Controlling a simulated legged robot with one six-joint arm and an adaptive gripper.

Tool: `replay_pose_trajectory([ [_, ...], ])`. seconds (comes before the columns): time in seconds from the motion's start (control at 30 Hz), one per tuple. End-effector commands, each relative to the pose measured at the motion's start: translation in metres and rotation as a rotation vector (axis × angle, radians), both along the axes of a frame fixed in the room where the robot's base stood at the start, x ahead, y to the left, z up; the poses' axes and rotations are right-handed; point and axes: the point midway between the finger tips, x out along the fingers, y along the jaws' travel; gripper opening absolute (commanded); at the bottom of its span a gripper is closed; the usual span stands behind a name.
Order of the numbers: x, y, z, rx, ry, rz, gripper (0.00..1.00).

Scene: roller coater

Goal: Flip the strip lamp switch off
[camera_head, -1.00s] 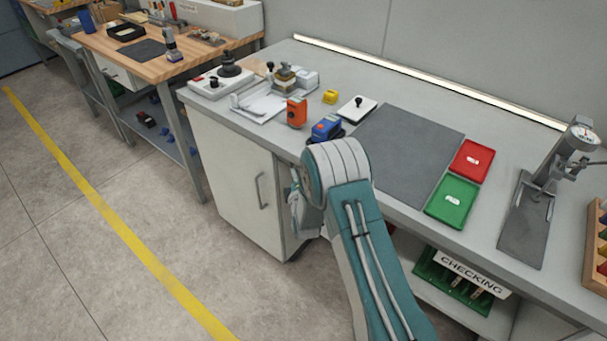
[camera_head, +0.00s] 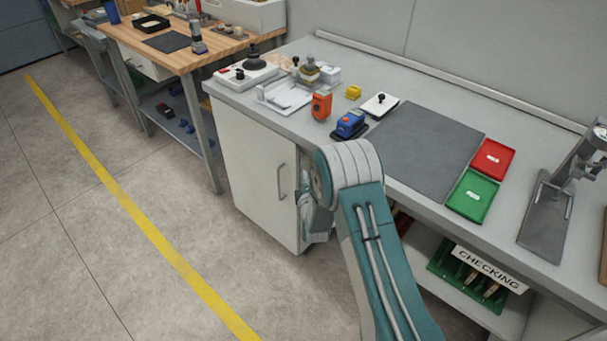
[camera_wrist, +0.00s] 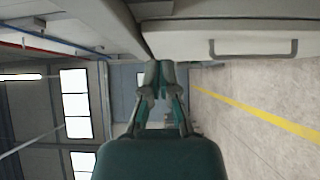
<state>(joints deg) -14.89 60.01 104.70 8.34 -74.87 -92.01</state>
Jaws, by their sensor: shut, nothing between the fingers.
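The strip lamp (camera_head: 450,82) runs along the back of the grey bench and is dark. My gripper (camera_wrist: 160,72) is shut and empty in the wrist view, beside the cabinet front and below the bench edge. In the head view my arm mostly hides it. No switch shows in the wrist view.
The bench (camera_head: 400,65) also holds an orange device (camera_head: 321,106), a blue device (camera_head: 350,124), red (camera_head: 492,158) and green trays (camera_head: 472,195), and a gauge stand (camera_head: 548,215). The white cabinet (camera_head: 250,165) stands close to my gripper. Open floor lies left.

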Motion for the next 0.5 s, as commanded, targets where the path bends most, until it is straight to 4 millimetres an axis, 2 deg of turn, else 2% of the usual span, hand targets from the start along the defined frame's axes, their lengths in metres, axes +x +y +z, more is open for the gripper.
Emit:
replay_pose_trajectory([
  [0.4, -0.064, 0.009, -0.001, -0.007, 0.001, 0.0, 0.0],
  [0.5, -0.075, 0.009, -0.001, -0.006, 0.0, 0.0, 0.0],
])
